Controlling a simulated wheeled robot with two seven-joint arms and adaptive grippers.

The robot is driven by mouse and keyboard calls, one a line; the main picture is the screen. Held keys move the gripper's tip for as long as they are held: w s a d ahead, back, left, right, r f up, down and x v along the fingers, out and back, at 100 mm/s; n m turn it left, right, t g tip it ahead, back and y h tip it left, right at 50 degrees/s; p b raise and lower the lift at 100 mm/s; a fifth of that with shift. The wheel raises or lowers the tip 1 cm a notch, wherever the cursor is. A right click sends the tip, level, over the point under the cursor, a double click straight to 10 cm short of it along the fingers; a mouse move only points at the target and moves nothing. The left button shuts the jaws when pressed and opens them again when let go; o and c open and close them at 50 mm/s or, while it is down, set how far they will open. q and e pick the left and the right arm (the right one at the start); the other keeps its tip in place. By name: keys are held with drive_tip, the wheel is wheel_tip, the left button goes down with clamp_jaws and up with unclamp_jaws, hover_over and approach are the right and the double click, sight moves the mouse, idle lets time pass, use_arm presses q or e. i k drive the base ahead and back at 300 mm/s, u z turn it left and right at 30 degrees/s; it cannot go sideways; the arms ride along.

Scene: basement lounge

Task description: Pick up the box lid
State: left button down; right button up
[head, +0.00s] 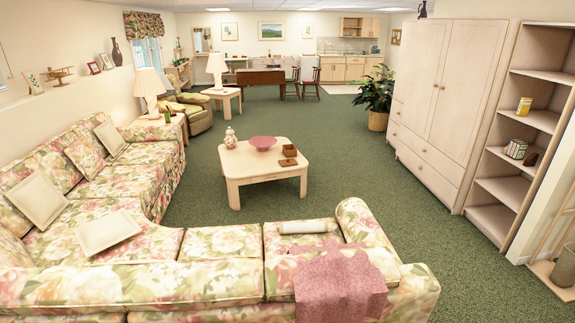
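A small brown open-topped box (290,151) stands on the right part of the low wooden coffee table (243,170). A flat brown piece that looks like the box lid (288,162) lies on the table just in front of the box, near the table's right edge. The two are close together; I cannot tell whether they touch. Neither of my grippers is in view.
A pink bowl (263,143) and a patterned jar (230,138) share the tabletop. A floral sectional sofa (222,243) lies left of and in front of the table. Green carpet (370,218) is clear between table and wardrobe (449,100).

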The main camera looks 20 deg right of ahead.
sight(289, 162)
drive_tip(key=u, duration=2.05)
drive_tip(key=k, duration=2.6)
drive_tip(key=z, duration=3.6)
drive_tip(key=i, duration=2.75)
